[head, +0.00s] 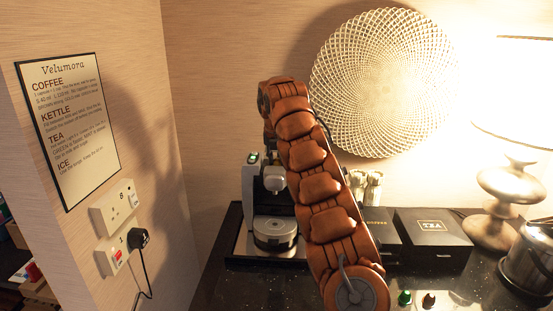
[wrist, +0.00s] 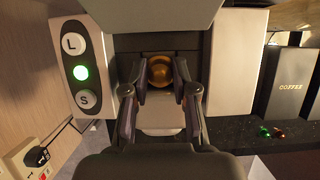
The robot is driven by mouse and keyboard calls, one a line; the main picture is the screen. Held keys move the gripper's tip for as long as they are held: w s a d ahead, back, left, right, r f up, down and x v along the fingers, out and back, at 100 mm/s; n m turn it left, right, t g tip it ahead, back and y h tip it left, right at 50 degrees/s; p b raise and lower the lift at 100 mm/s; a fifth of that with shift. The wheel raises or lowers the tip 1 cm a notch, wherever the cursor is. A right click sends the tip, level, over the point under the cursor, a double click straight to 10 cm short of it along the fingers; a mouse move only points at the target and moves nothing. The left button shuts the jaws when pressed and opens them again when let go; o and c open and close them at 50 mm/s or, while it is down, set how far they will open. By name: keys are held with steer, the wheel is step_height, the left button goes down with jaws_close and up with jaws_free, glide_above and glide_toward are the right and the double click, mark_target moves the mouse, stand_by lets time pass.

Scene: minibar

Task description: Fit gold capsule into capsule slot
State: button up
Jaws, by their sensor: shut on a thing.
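The gold capsule (wrist: 160,72) sits between my gripper's fingertips (wrist: 160,80) in the wrist view, and my gripper is shut on it. The capsule is in front of a dark recess (wrist: 185,58) in the coffee machine (wrist: 234,62); I cannot tell whether it is inside the slot or just before it. In the head view the coffee machine (head: 251,185) stands at the back left of the counter, partly behind my arm.
A button panel (wrist: 81,71) with a lit green light is left of the recess.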

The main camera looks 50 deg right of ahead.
steer(key=shift+a+f+b, duration=0.1)
steer(key=shift+f+b, duration=0.55)
steer(key=shift+b, duration=0.15)
steer(key=o, duration=0.7)
steer(key=shift+f, duration=0.2)
steer(key=shift+o, duration=0.2)
steer(key=shift+r, duration=0.2)
steer(key=shift+r+p, duration=0.85)
steer(key=shift+p, duration=0.05)
steer(key=p+v, duration=0.1)
steer(key=v, duration=1)
steer(key=shift+r, duration=0.3)
steer(key=shift+s, duration=0.15)
